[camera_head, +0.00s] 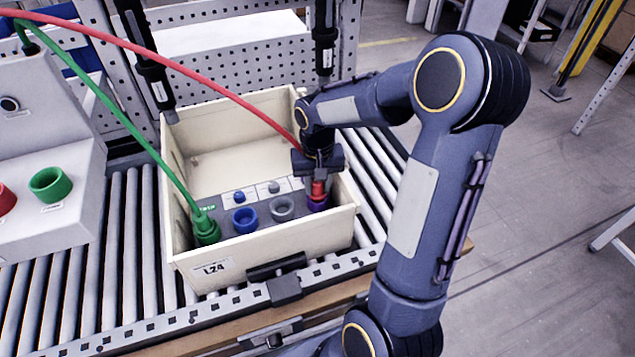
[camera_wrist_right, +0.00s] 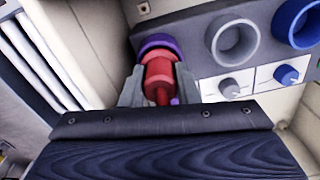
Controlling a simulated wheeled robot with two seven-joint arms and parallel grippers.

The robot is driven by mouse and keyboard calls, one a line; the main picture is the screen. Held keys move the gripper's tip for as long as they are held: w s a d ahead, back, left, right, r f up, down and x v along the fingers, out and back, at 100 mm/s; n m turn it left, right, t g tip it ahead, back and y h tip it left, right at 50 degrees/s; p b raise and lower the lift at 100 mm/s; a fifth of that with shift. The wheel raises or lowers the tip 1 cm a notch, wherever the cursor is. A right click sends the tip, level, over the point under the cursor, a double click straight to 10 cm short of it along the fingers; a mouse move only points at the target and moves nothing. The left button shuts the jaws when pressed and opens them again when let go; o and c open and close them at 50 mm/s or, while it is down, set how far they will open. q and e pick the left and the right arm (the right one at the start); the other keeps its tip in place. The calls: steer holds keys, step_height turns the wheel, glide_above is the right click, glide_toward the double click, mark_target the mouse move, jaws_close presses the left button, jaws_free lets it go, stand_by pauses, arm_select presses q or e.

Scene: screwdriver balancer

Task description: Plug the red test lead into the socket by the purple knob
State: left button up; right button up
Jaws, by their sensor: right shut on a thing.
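My right gripper (camera_head: 318,172) is shut on the red plug (camera_wrist_right: 159,76) of the red test lead (camera_head: 200,78). The plug (camera_head: 318,189) is lined up with the purple socket (camera_head: 318,204), its front end at or in the socket's mouth. How deep it sits I cannot tell. The purple socket's rim (camera_wrist_right: 157,43) shows behind the plug in the wrist view. A bit of purple, perhaps the purple knob (camera_wrist_right: 174,101), shows beside the plug, mostly hidden by the gripper. My left gripper is not in view.
The cream bin (camera_head: 213,267) on the roller conveyor (camera_head: 120,225) holds the panel. A green plug (camera_head: 206,230) sits in its left socket; blue (camera_head: 245,220) and grey (camera_head: 281,208) sockets are empty. A tester with a green socket (camera_head: 50,184) stands left. Dark hanging tools are behind.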

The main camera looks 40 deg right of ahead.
steer(key=shift+f, duration=0.3)
steer(key=o, duration=1.1)
step_height(320, 180, up, 8)
steer(key=shift+f, duration=0.1)
steer(key=s+a+r+n+t+y, duration=0.2)
steer(key=s+a+n+t+y, duration=0.1)
steer(key=s+a, duration=1)
steer(key=s+n+t, duration=0.1)
steer(key=s+t, duration=0.1)
steer(key=s, duration=0.2)
steer(key=shift+a+r+t+y, duration=0.15)
steer(key=shift+a+t+y, duration=0.15)
steer(key=shift+y, duration=0.1)
